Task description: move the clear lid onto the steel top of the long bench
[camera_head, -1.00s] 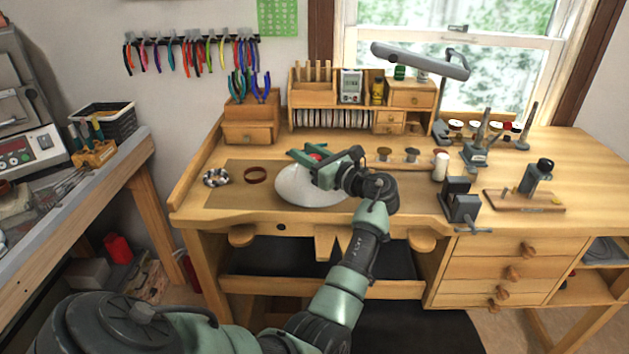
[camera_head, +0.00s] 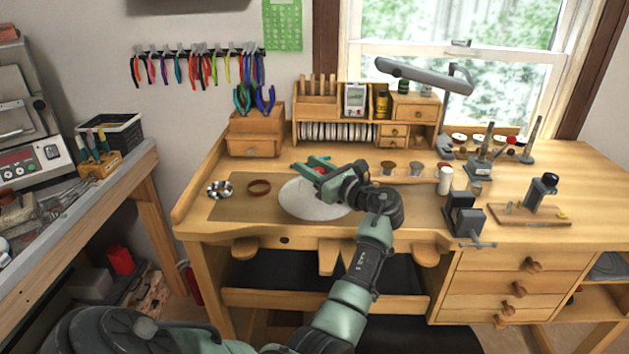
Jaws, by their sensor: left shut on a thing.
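The clear lid (camera_head: 305,205) shows as a pale, see-through round dome over the brown mat of the wooden workbench. My left gripper (camera_head: 316,169) is above it and shut on it. A small red part shows between the fingers, and the exact grip is partly hidden by my gripper and wrist. I cannot tell whether the lid touches the mat. The bench with the grey steel top (camera_head: 45,232) stands at the left edge of the view. My right gripper is not in view.
A tool holder (camera_head: 98,165), a black basket (camera_head: 113,133) and loose tools occupy parts of the steel top.

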